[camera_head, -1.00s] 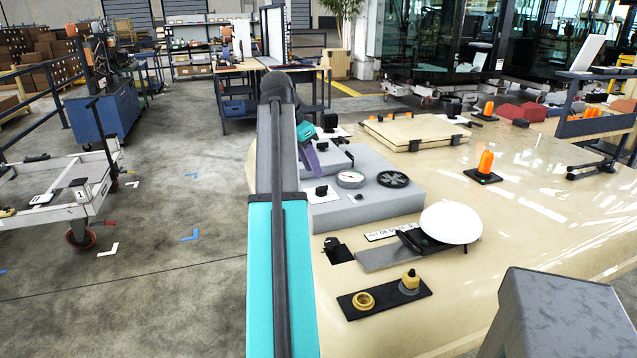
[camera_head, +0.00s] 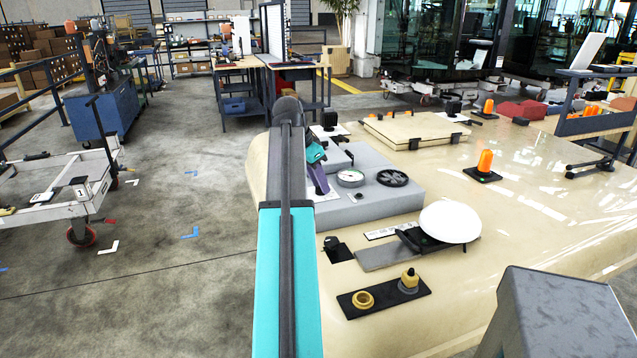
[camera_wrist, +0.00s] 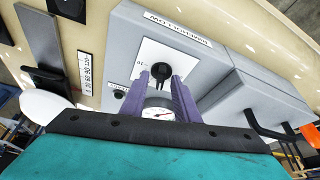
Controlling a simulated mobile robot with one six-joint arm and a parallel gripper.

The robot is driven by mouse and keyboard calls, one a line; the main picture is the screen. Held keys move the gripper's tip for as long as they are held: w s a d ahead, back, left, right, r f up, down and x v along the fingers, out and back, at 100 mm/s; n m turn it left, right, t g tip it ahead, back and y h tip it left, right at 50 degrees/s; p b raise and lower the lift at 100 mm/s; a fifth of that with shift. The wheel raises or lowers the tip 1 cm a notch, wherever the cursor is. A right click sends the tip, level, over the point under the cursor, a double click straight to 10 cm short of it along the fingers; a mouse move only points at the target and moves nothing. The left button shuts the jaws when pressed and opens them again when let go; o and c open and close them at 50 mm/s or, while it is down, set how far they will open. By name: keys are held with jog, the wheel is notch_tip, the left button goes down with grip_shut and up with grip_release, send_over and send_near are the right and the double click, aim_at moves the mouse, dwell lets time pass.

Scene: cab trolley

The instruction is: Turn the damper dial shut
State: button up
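A black knob (camera_wrist: 160,72) on a white marked plate (camera_wrist: 150,52) sits on the grey panel in the wrist view; I take it for the damper dial. My gripper (camera_wrist: 161,80) has two purple fingers spread apart, with the knob in line with the gap between their tips. I cannot tell whether they touch it. In the head view my gripper (camera_head: 321,188) points down over the left part of the grey panel (camera_head: 375,207) and hides the knob. The plate's lettering is too small to read.
A round gauge (camera_head: 350,178) and a black spoked handwheel (camera_head: 392,179) sit right of my gripper on the panel. A white dome (camera_head: 450,221) and a black strip with brass fittings (camera_head: 384,299) lie nearer. An orange beacon (camera_head: 485,161) stands farther right.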

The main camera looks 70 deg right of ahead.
grip_shut()
jog(key=shift+a, duration=0.1)
jog(key=shift+n, duration=0.3)
jog(key=shift+s+n+t+p, duration=0.2)
jog(key=shift+n+t+p, duration=0.3)
jog(key=shift+n+p, duration=0.45)
jog(key=n+t+p, duration=0.1)
jog(key=n, duration=0.1)
jog(key=n+p, duration=0.1)
jog(key=n, duration=0.2)
jog(key=shift+s+t+h, duration=0.2)
jog(key=shift+t+h, duration=0.1)
jog(key=shift+t, duration=0.1)
jog(key=n+t+p, duration=0.1)
jog(key=n+p, duration=0.1)
jog(key=n, duration=0.2)
jog(key=shift+s+n+t, duration=0.1)
jog(key=shift+n+t, duration=0.15)
jog(key=shift+t, duration=0.15)
jog(key=shift+n+t+y+p, duration=0.3)
jog(key=shift+n+t+y, duration=0.2)
jog(key=shift+n, duration=1)
jog(key=shift+f, duration=0.1)
